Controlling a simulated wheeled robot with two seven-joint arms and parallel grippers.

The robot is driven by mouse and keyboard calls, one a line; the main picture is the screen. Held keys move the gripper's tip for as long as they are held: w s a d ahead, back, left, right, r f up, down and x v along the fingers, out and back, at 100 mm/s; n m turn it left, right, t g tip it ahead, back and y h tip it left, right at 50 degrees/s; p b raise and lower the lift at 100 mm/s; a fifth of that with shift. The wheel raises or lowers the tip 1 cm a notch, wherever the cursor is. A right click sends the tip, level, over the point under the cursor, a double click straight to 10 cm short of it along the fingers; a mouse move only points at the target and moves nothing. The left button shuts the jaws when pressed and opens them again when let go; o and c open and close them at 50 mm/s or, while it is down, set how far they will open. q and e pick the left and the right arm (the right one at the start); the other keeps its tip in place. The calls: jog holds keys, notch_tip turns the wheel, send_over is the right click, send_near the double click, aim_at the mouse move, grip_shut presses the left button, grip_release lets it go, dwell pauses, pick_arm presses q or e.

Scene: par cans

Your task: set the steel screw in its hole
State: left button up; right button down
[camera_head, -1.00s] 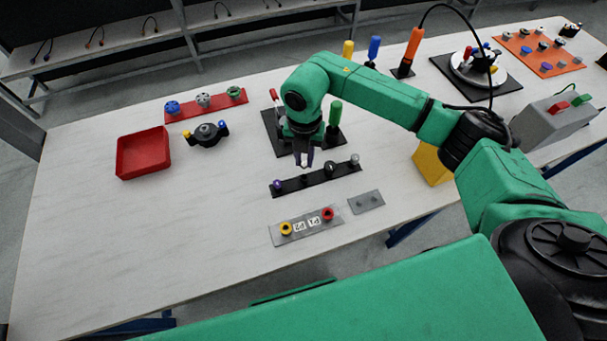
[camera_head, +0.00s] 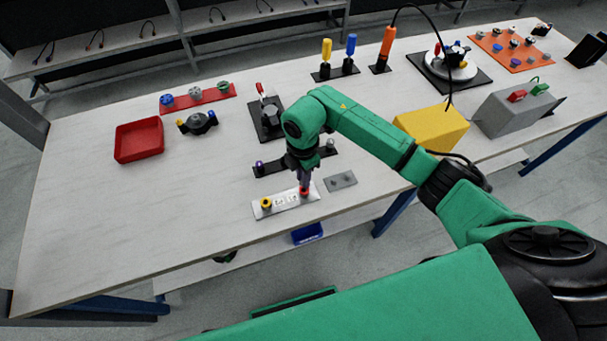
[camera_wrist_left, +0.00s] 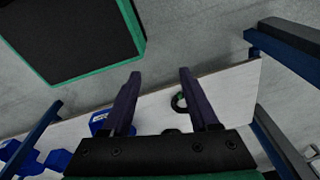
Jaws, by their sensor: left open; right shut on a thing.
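My right gripper (camera_head: 304,188) is over the red ring (camera_head: 305,191) at the right end of a light grey plate (camera_head: 286,207). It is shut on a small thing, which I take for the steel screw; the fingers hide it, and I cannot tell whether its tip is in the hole. A yellow ring (camera_head: 266,203) sits at the plate's left end, with two white labels between the rings. Behind is the black strip (camera_head: 272,170), partly covered by my arm. My left gripper (camera_wrist_left: 158,72) is open and empty in the left wrist view.
A grey plate with two studs (camera_head: 341,181) lies right of the labelled plate. A black board (camera_head: 266,118) stands behind, a red tray (camera_head: 139,140) far left, a yellow block (camera_head: 432,127) right. A blue bin (camera_head: 307,233) is below the table edge. The left table area is clear.

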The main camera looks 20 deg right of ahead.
jog(key=shift+s+d+f+b, duration=0.1)
jog(key=shift+s+f+b, duration=0.4)
jog(key=shift+f, duration=0.4)
jog(key=shift+w, duration=0.15)
jog(key=shift+w+f, duration=0.1)
jog(key=shift+s, duration=0.2)
pick_arm(q)
jog(key=s, duration=0.1)
jog(key=s+f, duration=0.1)
jog(key=shift+s+f, duration=0.3)
jog(key=shift+s+f, duration=0.1)
jog(key=shift+s, duration=0.1)
pick_arm(e)
jog(key=c, duration=1.1)
grip_release()
